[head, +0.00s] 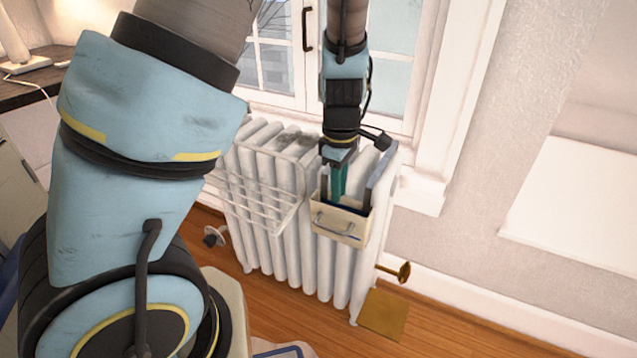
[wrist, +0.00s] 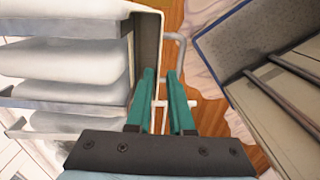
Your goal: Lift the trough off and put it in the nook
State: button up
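The trough (head: 340,222) is a small cream box with a metal handle on its front. It hangs at the top front of the white radiator (head: 290,255), toward its right end. My gripper (head: 338,198) points down at the trough, with its teal fingers at the box's open top. In the wrist view the fingers (wrist: 160,72) are apart, with floor showing between them, close to the trough's wall (wrist: 148,40). The handle (wrist: 181,60) shows beside the right finger. Whether the fingers touch the wall is unclear. I cannot make out a nook in these views.
A white wire rack (head: 255,203) hangs on the radiator left of the trough. A brass valve (head: 402,271) sticks out at lower right, above a brass-coloured plate (head: 382,314) on the wooden floor. A window (head: 283,55) is behind. A dark-topped desk (head: 30,88) stands at far left.

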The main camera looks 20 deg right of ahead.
aim_at(337, 222)
jog(key=shift+w+f, duration=0.15)
jog(key=shift+f, duration=0.1)
notch_tip(337, 222, down, 10)
jog(key=b, duration=0.3)
jog(key=shift+w+d+f, duration=0.1)
jog(key=shift+f, duration=0.15)
grip_shut()
jog(key=shift+r, duration=0.1)
dwell(1.2)
jog(key=shift+r+p, duration=2.75)
